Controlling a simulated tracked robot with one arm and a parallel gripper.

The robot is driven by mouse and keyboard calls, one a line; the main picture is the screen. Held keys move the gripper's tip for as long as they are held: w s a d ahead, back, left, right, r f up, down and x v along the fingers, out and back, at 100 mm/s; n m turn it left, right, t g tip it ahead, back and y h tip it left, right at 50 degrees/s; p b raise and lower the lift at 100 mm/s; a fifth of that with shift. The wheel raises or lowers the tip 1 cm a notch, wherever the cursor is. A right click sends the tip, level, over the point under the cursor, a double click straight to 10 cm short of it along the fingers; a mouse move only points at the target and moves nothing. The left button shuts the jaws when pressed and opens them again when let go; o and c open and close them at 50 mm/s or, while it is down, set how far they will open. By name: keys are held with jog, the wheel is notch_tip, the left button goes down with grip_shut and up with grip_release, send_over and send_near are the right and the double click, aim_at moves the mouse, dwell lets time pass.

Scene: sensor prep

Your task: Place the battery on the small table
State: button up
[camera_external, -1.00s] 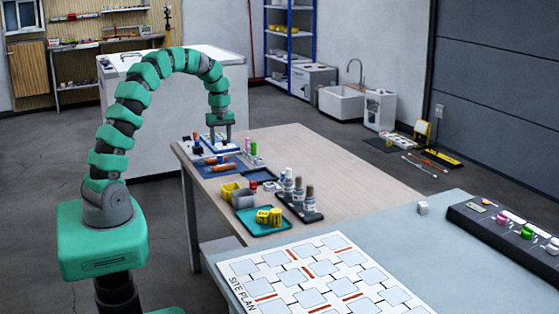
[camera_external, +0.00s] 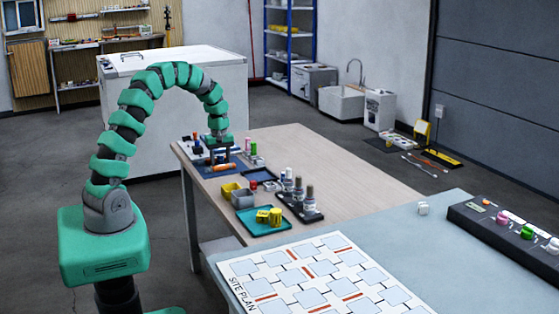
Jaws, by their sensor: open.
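My gripper (camera_external: 220,158) is open, fingers pointing down, low over the blue mat (camera_external: 206,171) at the far left end of the wooden table (camera_external: 325,160). An orange cylinder (camera_external: 224,167) lies on the mat at the fingertips; I cannot tell whether the fingers straddle it or touch it. Small upright cylinders, pink and green (camera_external: 253,149), stand just right of the gripper. Yellow cylinders (camera_external: 269,216) are in the teal tray (camera_external: 252,227) nearer the camera. I cannot tell which of these is the battery, nor which surface is the small table.
Yellow and grey bins (camera_external: 243,200) and a black tray (camera_external: 316,216) with several bottles stand along the table's left side. A blue-grey table (camera_external: 450,230) with a site plan (camera_external: 320,275) and a dark rack (camera_external: 505,230) is in front. The wooden table's right part is clear.

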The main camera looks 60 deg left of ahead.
grip_shut()
jog(key=shift+r, duration=0.15)
jog(key=shift+s+r+p, duration=0.1)
jog(key=shift+r+p, duration=0.45)
jog(key=shift+r, duration=1.2)
jog(key=shift+s+d, duration=0.4)
jog(key=shift+s, duration=0.25)
jog(key=s+d+r+p, duration=0.1)
jog(key=s+d, duration=0.3)
jog(key=s, duration=0.2)
jog(key=s+d+p, duration=0.1)
jog(key=s+d, duration=0.2)
jog(key=s, duration=0.3)
jog(key=w+d+r+m+p, duration=0.8)
jog(key=d+m, duration=0.1)
jog(key=d, duration=0.2)
jog(key=w+d+r+m+p, duration=0.8)
jog(key=w+d, duration=0.1)
jog(key=d, duration=0.3)
notch_tip(320, 180, down, 4)
jog(key=b, duration=0.5)
jog(key=shift+f, duration=0.25)
